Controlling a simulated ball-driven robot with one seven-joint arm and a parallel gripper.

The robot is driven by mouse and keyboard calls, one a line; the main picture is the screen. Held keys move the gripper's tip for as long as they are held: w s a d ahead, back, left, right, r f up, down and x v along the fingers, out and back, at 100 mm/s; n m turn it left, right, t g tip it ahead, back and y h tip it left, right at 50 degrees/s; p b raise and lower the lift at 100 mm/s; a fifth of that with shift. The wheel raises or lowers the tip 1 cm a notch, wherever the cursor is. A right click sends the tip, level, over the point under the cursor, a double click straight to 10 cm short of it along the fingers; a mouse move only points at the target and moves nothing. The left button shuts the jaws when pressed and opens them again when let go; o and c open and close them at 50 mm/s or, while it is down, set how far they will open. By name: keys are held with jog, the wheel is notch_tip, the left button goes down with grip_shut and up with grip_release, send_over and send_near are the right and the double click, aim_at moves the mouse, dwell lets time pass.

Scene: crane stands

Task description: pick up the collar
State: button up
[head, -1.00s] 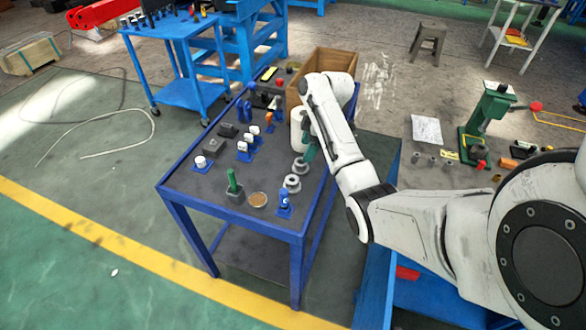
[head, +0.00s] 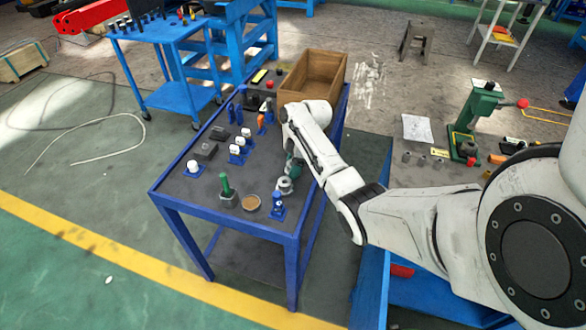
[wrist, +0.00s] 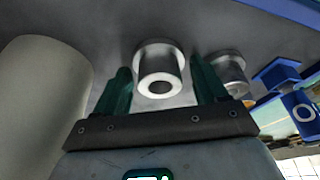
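A grey metal collar (wrist: 158,76) with a wide flange and a round bore shows in the wrist view. It sits between the two green fingers of my gripper (wrist: 163,84), which is open with one finger on each side. I cannot tell whether either finger touches it. A second, similar collar (wrist: 231,72) stands to the right, outside the fingers. In the head view my gripper (head: 293,167) is low over the right side of the blue-framed table (head: 185,183). One collar (head: 285,186) shows just below the gripper there; the other is hidden behind it.
A large pale cylinder (wrist: 42,90) stands close left of the fingers in the wrist view. A blue stand (head: 277,207), a green-handled part (head: 226,187) and a round tan dish (head: 251,202) are near the table's front. A wooden box (head: 313,78) is at the back.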

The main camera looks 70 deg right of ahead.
jog(key=c, duration=1)
jog(key=shift+c, duration=0.5)
jog(key=shift+r, duration=0.15)
